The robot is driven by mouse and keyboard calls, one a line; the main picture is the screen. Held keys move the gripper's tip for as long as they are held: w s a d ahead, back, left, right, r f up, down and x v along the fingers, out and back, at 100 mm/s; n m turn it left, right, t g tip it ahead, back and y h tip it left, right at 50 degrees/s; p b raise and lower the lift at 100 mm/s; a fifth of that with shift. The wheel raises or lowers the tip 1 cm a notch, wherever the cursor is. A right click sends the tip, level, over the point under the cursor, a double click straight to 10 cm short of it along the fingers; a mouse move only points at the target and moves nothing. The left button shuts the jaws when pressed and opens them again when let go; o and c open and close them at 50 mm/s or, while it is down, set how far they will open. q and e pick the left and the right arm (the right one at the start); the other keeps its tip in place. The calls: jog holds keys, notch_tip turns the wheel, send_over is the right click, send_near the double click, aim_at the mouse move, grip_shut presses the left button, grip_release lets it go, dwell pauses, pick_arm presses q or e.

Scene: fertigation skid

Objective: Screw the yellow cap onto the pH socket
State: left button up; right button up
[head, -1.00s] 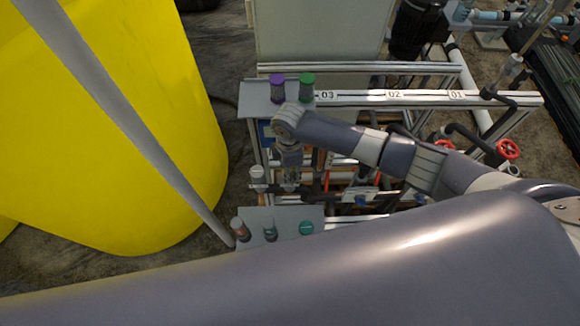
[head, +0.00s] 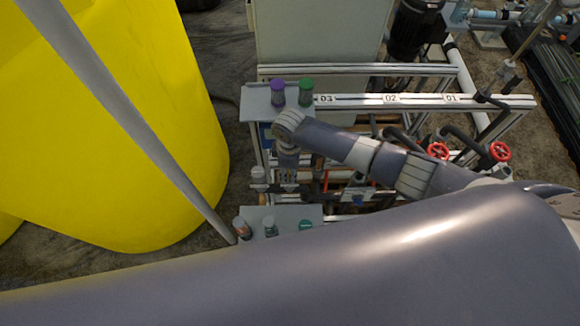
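My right arm comes in from the right, and its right gripper (head: 288,184) points down into the front left part of the skid, between the upper and lower shelves. The fingers are small and dark against the pipes, so I cannot tell whether they are open or holding anything. I cannot make out the yellow cap anywhere. I cannot identify the pH socket; the area under the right gripper is partly hidden by my wrist. My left gripper is not in view.
The upper plate (head: 256,101) carries a purple-capped bottle (head: 277,92) and a green-capped bottle (head: 306,92). The lower shelf (head: 254,214) holds several small capped items, partly covered by my large arm link. Red valve wheels (head: 500,151) stand right. A yellow tank (head: 110,130) fills the left.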

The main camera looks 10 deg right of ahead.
jog(key=shift+r+m+p, duration=0.1)
jog(key=shift+m+p, duration=0.25)
jog(key=shift+m, duration=0.35)
jog(key=shift+s+m+p, duration=0.1)
jog(key=shift+m+p, duration=0.4)
jog(key=shift+m, duration=0.2)
jog(key=shift+m+p, duration=0.45)
jog(key=shift+m, duration=0.55)
